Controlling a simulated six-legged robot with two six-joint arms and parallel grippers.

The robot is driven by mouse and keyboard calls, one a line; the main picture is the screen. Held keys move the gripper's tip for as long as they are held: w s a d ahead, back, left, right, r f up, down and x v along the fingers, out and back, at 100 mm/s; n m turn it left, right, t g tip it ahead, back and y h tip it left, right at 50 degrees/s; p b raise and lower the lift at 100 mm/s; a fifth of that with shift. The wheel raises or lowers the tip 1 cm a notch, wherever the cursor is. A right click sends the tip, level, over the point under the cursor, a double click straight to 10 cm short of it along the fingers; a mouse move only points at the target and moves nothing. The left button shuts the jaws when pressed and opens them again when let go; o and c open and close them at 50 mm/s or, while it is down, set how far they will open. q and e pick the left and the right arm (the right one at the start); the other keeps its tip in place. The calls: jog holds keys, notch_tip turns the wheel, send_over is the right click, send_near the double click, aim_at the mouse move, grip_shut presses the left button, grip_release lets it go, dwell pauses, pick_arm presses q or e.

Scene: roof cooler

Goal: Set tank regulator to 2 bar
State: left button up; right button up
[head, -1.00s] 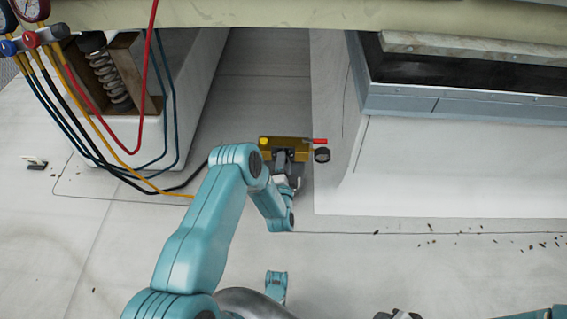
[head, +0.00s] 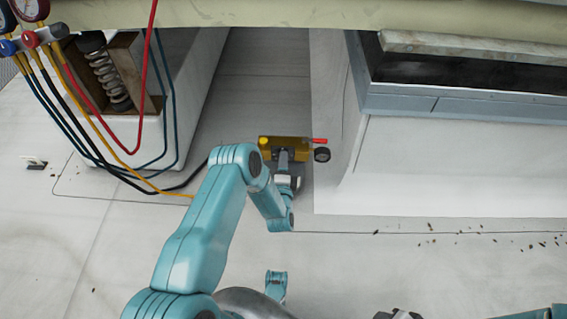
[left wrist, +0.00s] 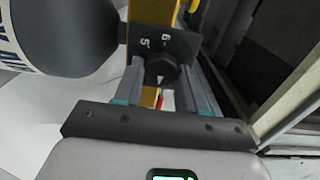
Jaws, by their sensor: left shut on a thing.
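The brass-yellow regulator (head: 271,153) stands between the white housing and the duct in the head view. It has a red lever (head: 320,141) and a round black part (head: 322,155) on its right. My left gripper (head: 284,160) reaches its near side. In the left wrist view, my left gripper (left wrist: 161,88) is shut on a black faceted knob (left wrist: 162,68). Behind the knob is a dark plate (left wrist: 181,46) with white numbers, 5 and 6 among them; the other marks are hidden. My right gripper seems only partly visible at the bottom edge of the head view.
Red, blue, black and yellow hoses (head: 108,160) hang from gauges at the left. A metal duct (head: 450,105) stands at the right, and a beam (head: 330,13) crosses the top. A dark rounded body (left wrist: 70,35) with a lettered white band is close to my left gripper.

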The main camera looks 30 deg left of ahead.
pick_arm(q)
jog(key=shift+s+f, duration=0.1)
jog(key=o, duration=1)
jog(key=p+v, duration=1.6)
pick_arm(e)
jog(key=s+a+r+g, duration=0.1)
jog(key=s+r, duration=0.2)
jog(key=r, duration=1.2)
jog(key=shift+a+r+n, duration=0.25)
jog(key=shift+a+n, duration=0.05)
pick_arm(q)
jog(key=shift+d, duration=0.2)
